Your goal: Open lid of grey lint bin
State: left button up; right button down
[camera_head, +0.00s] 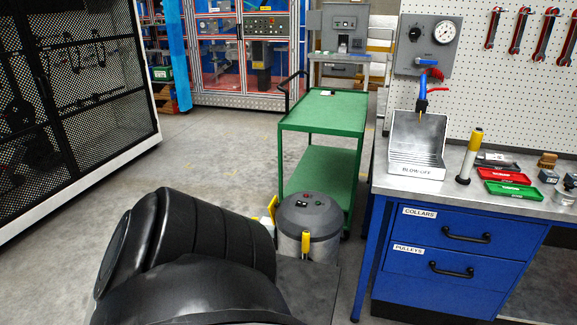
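No bin marked as the lint bin is readable in view. A round metal drum (323,246) with a dark grey top (310,210) stands on the floor in front of the green cart. Its top carries small red and dark buttons and looks closed. I cannot tell whether this drum is the lint bin. A yellow upright piece (305,244) shows at its front, and another yellow piece lies at its left side. A large black ribbed form in the foreground, possibly part of me, hides the floor to the drum's left. Neither of my grippers is in view.
A green two-shelf cart (325,110) stands behind the drum. A blue workbench (455,240) with drawers is at the right, bearing a grey blow-off tray (415,170) and a yellow-topped cylinder (469,157). A black mesh enclosure (75,100) is at the left. Floor between is clear.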

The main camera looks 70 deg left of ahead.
aim_at(309, 288)
jog(key=u, duration=1)
jog(key=i, duration=0.95)
jog(key=u, duration=1.05)
